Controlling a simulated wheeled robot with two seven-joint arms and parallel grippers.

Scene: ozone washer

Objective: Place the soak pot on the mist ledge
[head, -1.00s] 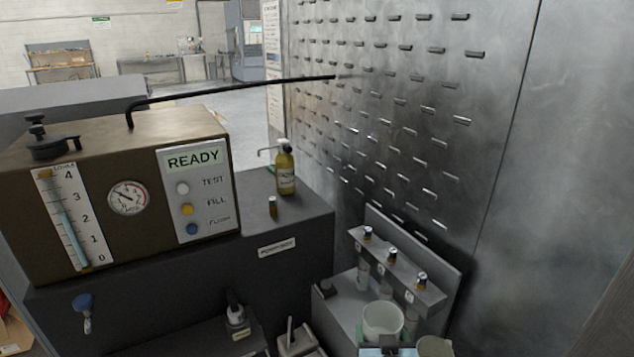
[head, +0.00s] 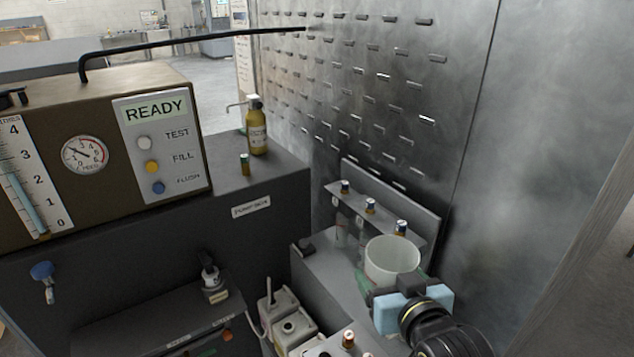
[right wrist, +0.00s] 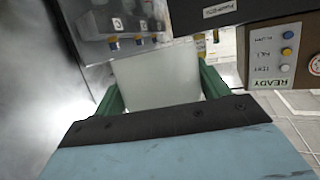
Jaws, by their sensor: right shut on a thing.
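The soak pot, a whitish open-topped pot (head: 393,259), is upright between the green fingers of my right gripper (head: 388,285). In the right wrist view the pot (right wrist: 158,82) fills the space between the fingers (right wrist: 160,92). My left gripper is not in view.
A beige container (head: 285,318) stands below. A slotted metal wall (head: 370,90) rises behind the ledge.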

